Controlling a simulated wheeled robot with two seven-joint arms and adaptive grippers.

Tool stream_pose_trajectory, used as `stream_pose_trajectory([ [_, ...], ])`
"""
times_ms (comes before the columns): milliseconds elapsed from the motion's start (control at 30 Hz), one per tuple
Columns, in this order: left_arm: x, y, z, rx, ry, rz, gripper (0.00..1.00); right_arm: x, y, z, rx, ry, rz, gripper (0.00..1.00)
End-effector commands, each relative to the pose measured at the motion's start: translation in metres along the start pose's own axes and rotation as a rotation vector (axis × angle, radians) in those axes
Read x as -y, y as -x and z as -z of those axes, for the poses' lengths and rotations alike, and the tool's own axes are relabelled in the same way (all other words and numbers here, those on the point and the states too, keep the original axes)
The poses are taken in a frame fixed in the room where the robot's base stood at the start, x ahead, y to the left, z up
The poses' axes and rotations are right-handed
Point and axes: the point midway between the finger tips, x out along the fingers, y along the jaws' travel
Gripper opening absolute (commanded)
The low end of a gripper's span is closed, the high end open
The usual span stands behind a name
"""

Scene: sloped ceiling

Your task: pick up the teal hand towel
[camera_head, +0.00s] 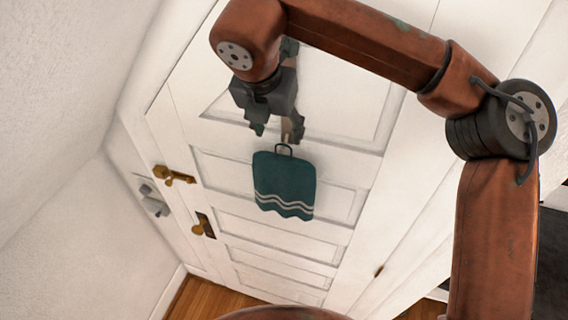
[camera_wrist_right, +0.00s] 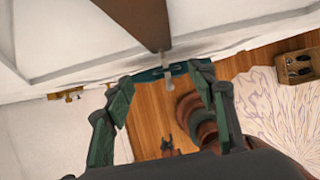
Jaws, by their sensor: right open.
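The teal hand towel (camera_head: 285,182) hangs from a small dark loop on the white panelled door, with pale stripes near its wavy lower edge. In the right wrist view the towel (camera_wrist_right: 148,76) shows nearly edge-on as a thin teal band between and beyond the fingers. My right gripper (camera_head: 275,134) is just above the towel, near the loop and a small peg. In the wrist view my right gripper (camera_wrist_right: 168,76) has its two green-grey fingers spread with nothing gripped. Whether a finger touches the towel or loop, I cannot tell.
The door (camera_head: 335,85) has a brass handle (camera_head: 174,176) and a lower brass fitting (camera_head: 203,226) at left. A grey wall fitting (camera_head: 152,200) is beside it. The wooden floor (camera_head: 215,296) lies below. A patterned rug (camera_wrist_right: 275,110) and a brown tray-like object (camera_wrist_right: 298,66) show at right.

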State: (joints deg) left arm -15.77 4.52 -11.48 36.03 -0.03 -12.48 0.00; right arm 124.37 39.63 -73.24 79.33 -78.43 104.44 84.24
Motion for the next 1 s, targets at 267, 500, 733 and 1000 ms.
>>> stream_pose_trajectory([
  [267, -0.003, 0.013, -0.032, 0.041, 0.009, -0.002, 0.4, 0.007, -0.021, 0.0, 0.013, -0.01, 0.011, 0.52],
  [500, -0.004, 0.038, -0.05, 0.064, 0.014, -0.003, 0.4, 0.002, -0.056, -0.009, 0.002, -0.007, 0.014, 0.52],
  [733, 0.0, 0.044, -0.024, 0.036, 0.008, 0.0, 0.4, 0.001, -0.08, -0.008, 0.002, -0.007, 0.01, 0.52],
  [1000, 0.002, 0.042, -0.003, 0.009, 0.003, 0.001, 0.4, 0.0, -0.081, -0.007, 0.003, -0.005, 0.009, 0.48],
])
